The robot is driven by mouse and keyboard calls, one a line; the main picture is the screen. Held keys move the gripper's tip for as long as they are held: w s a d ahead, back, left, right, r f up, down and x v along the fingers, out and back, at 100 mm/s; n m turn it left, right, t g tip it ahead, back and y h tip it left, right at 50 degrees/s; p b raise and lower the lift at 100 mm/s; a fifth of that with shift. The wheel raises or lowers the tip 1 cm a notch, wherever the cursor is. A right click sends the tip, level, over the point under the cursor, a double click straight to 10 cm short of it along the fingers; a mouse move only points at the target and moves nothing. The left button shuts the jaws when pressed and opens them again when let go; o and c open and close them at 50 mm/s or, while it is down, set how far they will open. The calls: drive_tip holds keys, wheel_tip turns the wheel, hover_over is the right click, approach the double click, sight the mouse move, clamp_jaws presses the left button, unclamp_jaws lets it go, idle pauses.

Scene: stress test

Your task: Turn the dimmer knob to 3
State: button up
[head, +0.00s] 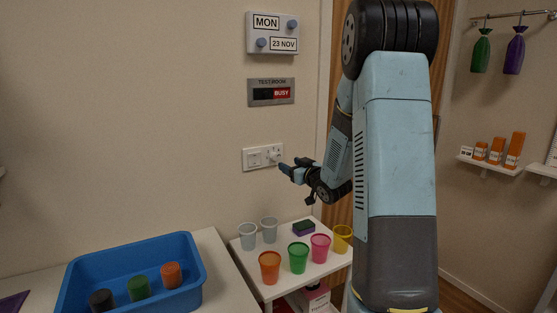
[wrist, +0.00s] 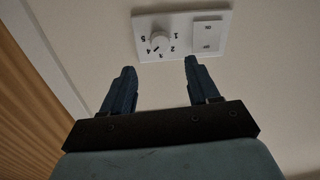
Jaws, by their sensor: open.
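The dimmer knob (wrist: 160,42) is a round white knob on a white wall plate (wrist: 222,15), with the numbers 1 to 5 around it. The wrist view shows it upside down. A dark mark lies on the knob's edge towards 3 and 4; I cannot tell exactly which it points at. A rocker switch (wrist: 207,36) sits beside the knob. My gripper (wrist: 160,67) is open and empty, its fingertips short of the knob and roughly lined up on either side of it. In the head view, my gripper (head: 284,168) is just right of and below the plate (head: 249,160).
Below, a white table (head: 250,262) holds several coloured cups and a sponge (head: 303,228). A blue tray (head: 190,250) stands at lower left. The wall left of the plate is clear.

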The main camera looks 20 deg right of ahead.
sight(276, 158)
drive_tip(key=x, duration=0.9)
drive_tip(key=shift+c, duration=0.3)
drive_tip(key=c, duration=1)
drive_tip(key=shift+n, duration=0.4)
drive_tip(key=n, duration=0.4)
drive_tip(key=shift+s+a, duration=0.1)
drive_tip(key=shift+n, duration=2.4)
drive_tip(key=shift+f+g, duration=0.1)
drive_tip(key=shift+g, duration=0.2)
